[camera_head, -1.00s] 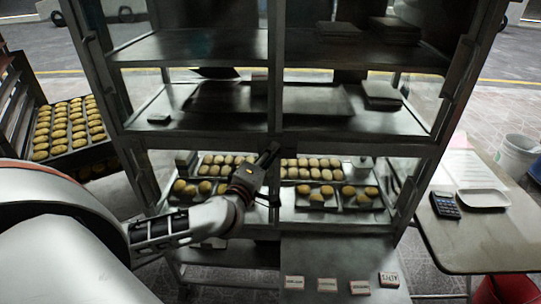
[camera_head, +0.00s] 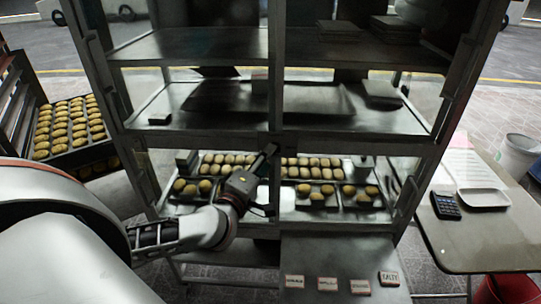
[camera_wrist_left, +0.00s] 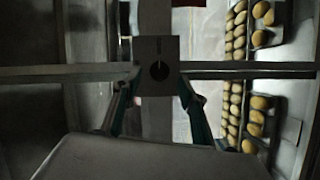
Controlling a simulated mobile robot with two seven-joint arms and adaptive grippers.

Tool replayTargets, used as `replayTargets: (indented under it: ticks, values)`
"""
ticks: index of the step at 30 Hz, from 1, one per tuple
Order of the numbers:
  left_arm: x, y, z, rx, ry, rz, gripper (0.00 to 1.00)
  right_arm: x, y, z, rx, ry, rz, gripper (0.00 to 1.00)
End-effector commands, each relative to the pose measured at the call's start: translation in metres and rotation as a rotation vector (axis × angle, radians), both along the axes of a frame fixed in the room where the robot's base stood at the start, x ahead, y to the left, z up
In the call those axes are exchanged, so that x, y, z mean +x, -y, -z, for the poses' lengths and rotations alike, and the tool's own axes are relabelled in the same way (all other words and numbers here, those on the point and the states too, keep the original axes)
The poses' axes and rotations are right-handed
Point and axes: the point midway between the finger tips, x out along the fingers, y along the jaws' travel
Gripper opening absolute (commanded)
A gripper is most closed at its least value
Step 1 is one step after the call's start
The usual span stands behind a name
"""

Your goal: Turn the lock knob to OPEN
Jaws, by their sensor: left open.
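A square grey plate with a dark round feature at its centre, seemingly the lock knob (camera_wrist_left: 158,70), sits in the middle of the left wrist view, on the bar between the cabinet's doors. Which way it is turned cannot be read. My left gripper (camera_wrist_left: 158,88) is open, with one finger on each side of the plate and nothing visible held. Whether the fingers touch it is unclear. In the head view my left gripper (camera_head: 267,180) is in front of the central post (camera_head: 275,75) at the lower doors; the knob is not discernible there. My right gripper is not in view.
Trays of buns (camera_head: 310,170) lie behind the lower glass. A rack with a bun tray (camera_head: 75,156) stands left. A side table (camera_head: 465,235) at right holds a calculator (camera_head: 445,205) and a white tray (camera_head: 483,198). Several small label signs (camera_head: 327,284) stand at the front.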

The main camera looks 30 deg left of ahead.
Motion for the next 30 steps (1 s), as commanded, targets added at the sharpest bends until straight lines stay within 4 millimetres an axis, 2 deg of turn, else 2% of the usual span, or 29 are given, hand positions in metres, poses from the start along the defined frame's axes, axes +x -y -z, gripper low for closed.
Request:
replayTargets:
  ticks: [1, 6, 13, 19, 30]
  values:
    - [-0.012, 0.002, 0.001, -0.001, -0.004, 0.003, 0.42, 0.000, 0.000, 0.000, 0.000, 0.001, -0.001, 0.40]
    - [-0.045, 0.007, 0.001, 0.000, -0.005, 0.002, 0.42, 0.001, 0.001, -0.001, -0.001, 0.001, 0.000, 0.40]
    - [-0.076, 0.012, 0.000, 0.001, -0.002, 0.001, 0.42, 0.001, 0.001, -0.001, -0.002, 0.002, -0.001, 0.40]
    - [-0.085, 0.013, -0.001, 0.001, 0.000, 0.000, 0.42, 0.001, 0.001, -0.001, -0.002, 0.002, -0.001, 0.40]
    - [-0.085, 0.014, -0.001, 0.000, 0.000, 0.000, 0.42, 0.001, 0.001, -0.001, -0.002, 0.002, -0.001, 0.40]
